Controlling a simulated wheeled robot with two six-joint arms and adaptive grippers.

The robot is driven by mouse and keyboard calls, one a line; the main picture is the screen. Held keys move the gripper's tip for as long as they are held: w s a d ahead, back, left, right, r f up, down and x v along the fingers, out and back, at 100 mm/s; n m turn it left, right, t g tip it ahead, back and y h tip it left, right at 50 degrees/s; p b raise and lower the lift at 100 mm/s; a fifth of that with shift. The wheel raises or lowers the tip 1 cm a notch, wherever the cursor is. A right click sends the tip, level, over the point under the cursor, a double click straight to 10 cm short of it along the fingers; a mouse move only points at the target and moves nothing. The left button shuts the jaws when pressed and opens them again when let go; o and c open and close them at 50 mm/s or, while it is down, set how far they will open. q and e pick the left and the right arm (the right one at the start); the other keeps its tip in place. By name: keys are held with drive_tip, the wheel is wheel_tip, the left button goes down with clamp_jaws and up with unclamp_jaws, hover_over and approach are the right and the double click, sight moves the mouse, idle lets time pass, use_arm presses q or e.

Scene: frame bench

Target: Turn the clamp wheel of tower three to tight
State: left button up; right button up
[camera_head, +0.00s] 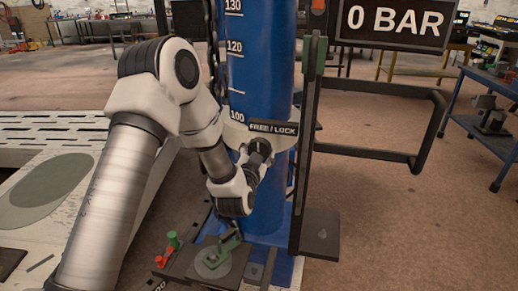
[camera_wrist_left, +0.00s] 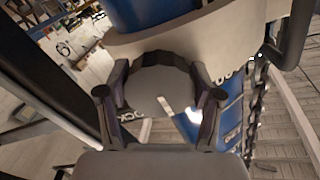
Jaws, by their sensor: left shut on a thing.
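The blue tower (camera_head: 262,65) stands upright with a white scale on it. A pale collar (camera_head: 232,130) goes around it, with a dark FREE / LOCK label (camera_head: 273,128) on its front. My left gripper (camera_head: 259,150) is at the collar, just below the label. In the left wrist view the clamp wheel (camera_wrist_left: 150,84) is a dark grey disc with a pale mark pointing toward the lower right. My left gripper (camera_wrist_left: 160,78) is shut on this wheel, one finger at each side. In the head view the wheel is mostly hidden by the gripper. My right gripper is not in view.
A dark upright rail (camera_head: 308,130) with a side frame (camera_head: 425,125) stands right of the tower. A sign (camera_head: 396,22) reads 0 BAR. A green handle (camera_head: 230,243) and a red-knobbed lever (camera_head: 172,240) sit low at the base. A chain (camera_wrist_left: 258,105) hangs beside the tower.

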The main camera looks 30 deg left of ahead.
use_arm(q)
drive_tip(key=shift+r, duration=0.15)
idle(0.3)
drive_tip(key=o, duration=1.2)
drive_tip(key=shift+c, duration=0.2)
drive_tip(key=shift+s, duration=0.1)
drive_tip(key=v, duration=1.1)
drive_tip(key=shift+s+d, duration=0.2)
drive_tip(key=shift+s, duration=0.15)
drive_tip(key=shift+f, duration=0.2)
